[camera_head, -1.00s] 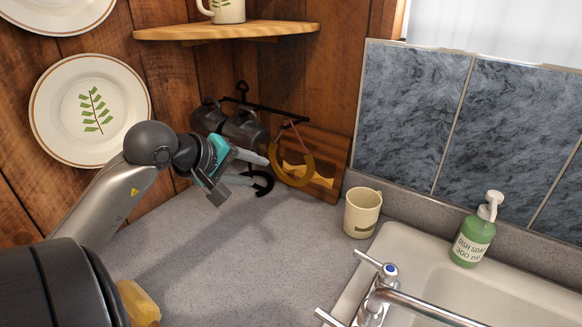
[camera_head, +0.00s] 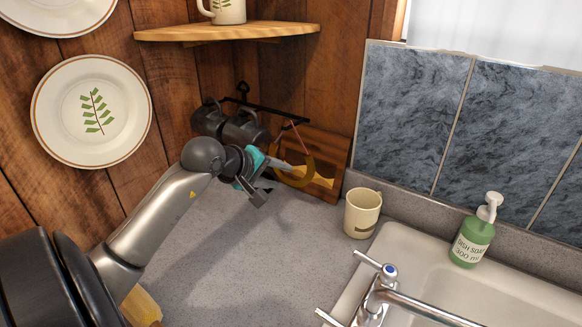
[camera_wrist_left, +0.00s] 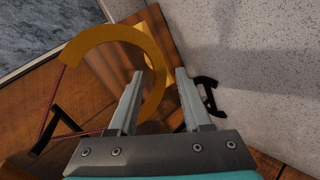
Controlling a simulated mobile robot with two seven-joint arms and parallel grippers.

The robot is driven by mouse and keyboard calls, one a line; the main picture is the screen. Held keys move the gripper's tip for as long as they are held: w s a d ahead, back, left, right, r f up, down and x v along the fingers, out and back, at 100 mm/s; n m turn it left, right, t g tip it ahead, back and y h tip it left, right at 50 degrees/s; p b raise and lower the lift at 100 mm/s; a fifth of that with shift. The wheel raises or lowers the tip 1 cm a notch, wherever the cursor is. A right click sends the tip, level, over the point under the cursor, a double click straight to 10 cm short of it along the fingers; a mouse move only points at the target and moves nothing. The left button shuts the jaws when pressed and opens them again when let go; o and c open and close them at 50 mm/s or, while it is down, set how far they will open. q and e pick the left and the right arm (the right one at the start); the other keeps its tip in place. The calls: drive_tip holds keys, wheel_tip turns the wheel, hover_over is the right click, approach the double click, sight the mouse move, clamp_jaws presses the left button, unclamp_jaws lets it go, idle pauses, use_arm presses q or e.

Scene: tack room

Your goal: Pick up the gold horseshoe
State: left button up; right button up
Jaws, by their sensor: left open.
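The gold horseshoe (camera_head: 308,172) hangs on a thin reddish string from a black rack in the corner, in front of a wooden board. My left gripper (camera_head: 281,176) is open at its left side in the head view. In the left wrist view the horseshoe (camera_wrist_left: 108,34) is a large gold arc. One side of it runs into the space between the open fingers of my left gripper (camera_wrist_left: 159,74). Whether a finger touches it, I cannot tell. My right gripper is not in view.
The black rack (camera_head: 272,112) and dark cylindrical objects (camera_head: 243,128) are close behind my gripper. A dark hooked piece (camera_wrist_left: 207,98) is beside the right finger. A cream mug (camera_head: 362,213) stands right of the wooden board (camera_head: 328,150).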

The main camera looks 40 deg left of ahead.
use_arm(q)
clamp_jaws()
idle(0.4)
idle(1.0)
